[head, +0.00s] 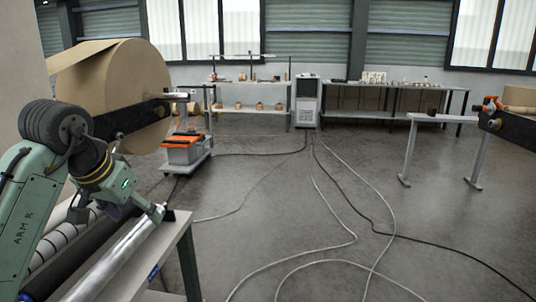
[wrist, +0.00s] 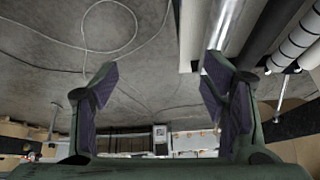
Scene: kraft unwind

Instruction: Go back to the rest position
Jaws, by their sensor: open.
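My green arm comes in at the left of the head view, with my gripper (head: 155,212) low, close over or beside the end of a shiny metal roller (head: 115,262). Whether it touches the roller cannot be told from this view. In the wrist view my gripper (wrist: 158,80) has its two dark-padded fingers wide apart, with nothing between them. The metal roller (wrist: 222,40) shows there beyond the right finger.
A large brown paper roll (head: 120,90) stands behind my arm. A grey bench edge (head: 180,235) lies beside the rollers. An orange-topped cart (head: 185,150) stands behind. Cables (head: 345,235) cross the open floor. Shelves (head: 245,110) line the back; a trestle (head: 440,118) stands right.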

